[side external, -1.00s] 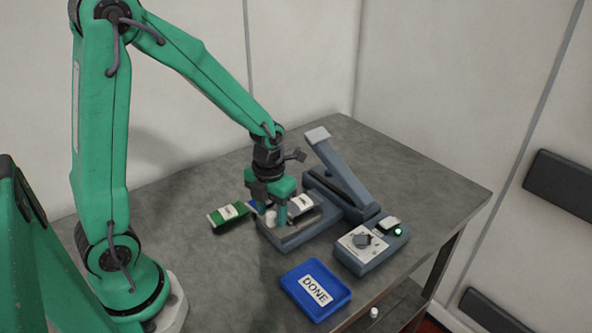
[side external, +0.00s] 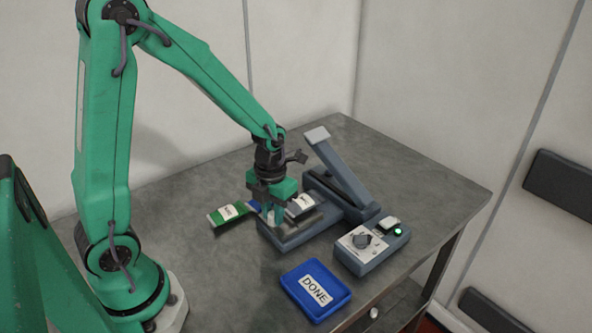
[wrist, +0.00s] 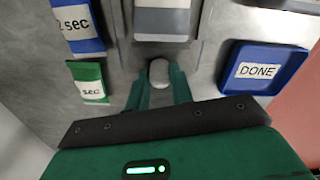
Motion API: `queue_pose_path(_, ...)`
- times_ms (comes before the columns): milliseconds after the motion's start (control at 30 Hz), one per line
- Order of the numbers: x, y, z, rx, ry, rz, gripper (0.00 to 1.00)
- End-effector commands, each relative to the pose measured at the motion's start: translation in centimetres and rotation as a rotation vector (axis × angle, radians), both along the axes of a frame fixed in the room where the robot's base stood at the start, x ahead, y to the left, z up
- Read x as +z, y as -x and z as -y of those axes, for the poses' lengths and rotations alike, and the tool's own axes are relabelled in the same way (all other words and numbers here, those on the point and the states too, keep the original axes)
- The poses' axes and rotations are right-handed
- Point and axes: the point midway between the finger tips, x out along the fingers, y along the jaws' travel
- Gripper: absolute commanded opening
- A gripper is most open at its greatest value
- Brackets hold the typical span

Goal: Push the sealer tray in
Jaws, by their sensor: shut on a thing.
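The sealer tray (side external: 290,238) is a grey slide at the front of the grey sealer (side external: 342,185), whose arm is raised. A dark grey bag with a white label (side external: 303,205) lies on the tray; it also shows at the top of the wrist view (wrist: 162,20). My gripper (side external: 270,220) is low at the tray's near left end. In the wrist view, its green fingers (wrist: 159,88) are shut on a pale rounded knob (wrist: 158,72) at the tray's end. The fingers partly hide the tray in the side view.
A green bag (side external: 230,214) and a blue bag (side external: 253,206) lie left of the tray. A blue DONE tray (side external: 315,290) sits in front. A control box (side external: 372,248) with a dial and lit green lamp stands to the right. The table's back left is clear.

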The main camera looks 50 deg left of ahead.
Motion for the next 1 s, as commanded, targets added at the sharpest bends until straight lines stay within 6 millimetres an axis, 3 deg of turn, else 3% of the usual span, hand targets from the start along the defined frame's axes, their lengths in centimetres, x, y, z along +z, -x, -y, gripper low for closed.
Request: queue_pose_path(1000, 0.1, -4.7, 0.1, -0.002, 0.000, 0.005, 0.03)
